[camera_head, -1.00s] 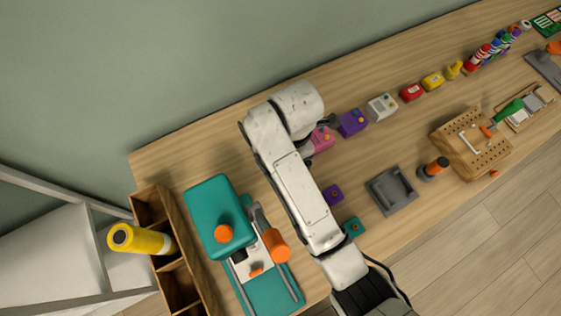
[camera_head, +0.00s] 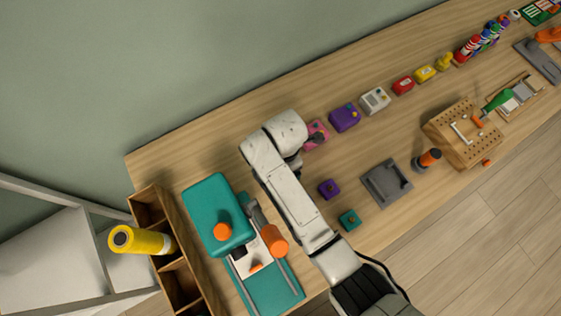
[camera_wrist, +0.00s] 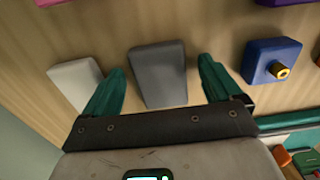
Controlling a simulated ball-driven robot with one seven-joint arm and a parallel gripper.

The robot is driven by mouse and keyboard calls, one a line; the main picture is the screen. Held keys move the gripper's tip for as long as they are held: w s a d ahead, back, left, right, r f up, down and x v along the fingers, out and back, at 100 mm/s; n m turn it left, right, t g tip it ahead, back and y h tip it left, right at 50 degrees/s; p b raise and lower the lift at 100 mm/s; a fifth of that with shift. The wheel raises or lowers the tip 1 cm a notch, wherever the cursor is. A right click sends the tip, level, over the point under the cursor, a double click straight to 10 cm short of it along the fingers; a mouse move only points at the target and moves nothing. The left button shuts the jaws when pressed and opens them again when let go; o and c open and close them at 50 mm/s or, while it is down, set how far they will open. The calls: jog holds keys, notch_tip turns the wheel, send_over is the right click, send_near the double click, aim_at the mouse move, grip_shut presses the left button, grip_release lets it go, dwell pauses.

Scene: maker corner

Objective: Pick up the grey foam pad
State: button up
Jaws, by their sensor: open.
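The grey foam pad (camera_wrist: 158,72) is a dark grey block lying on the wooden table in the wrist view. My gripper (camera_wrist: 162,66) is open, with its two teal fingers spread on the left and right of the pad. The pad shows between the fingers, and I see no clear contact. Its near end comes close to the dark palm edge. In the head view my white arm hides the pad and the gripper's fingers.
A white block (camera_wrist: 74,82) lies just left of the left finger. In the head view, a teal machine (camera_head: 210,205) stands left of my arm, and a grey tray (camera_head: 386,184) lies to the right.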

jog(key=c, duration=1.1)
